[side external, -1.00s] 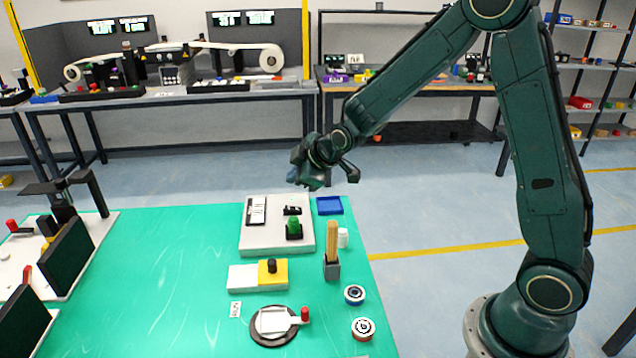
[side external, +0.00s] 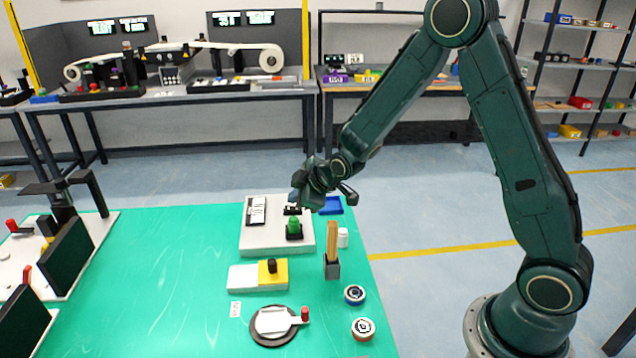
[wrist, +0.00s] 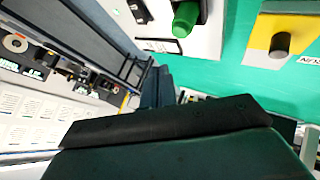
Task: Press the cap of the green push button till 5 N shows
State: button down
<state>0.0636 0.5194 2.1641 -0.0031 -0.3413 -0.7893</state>
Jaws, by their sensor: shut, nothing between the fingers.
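The green push button (side external: 294,225) stands upright on a black base on the light grey panel (side external: 262,240). It also shows at the top of the wrist view (wrist: 185,18). On the same panel lie a white label plate in a dark frame (side external: 257,210) and a small black part (side external: 291,210). My gripper (side external: 301,198) is shut and empty. In the side view it hangs above the back of the panel, apart from the green button as far as I can tell. The fingertips are partly hidden by the wrist. No force reading is legible.
A blue tray (side external: 331,206) lies right of the panel. A yellow and white block with a black knob (side external: 272,267) lies in front.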

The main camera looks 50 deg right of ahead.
aim_at(297, 223)
jog(key=shift+f, duration=1.55)
jog(key=shift+f, duration=0.85)
dwell(1.9)
jog(key=shift+r, duration=0.85)
dwell(0.4)
jog(key=shift+r, duration=2.5)
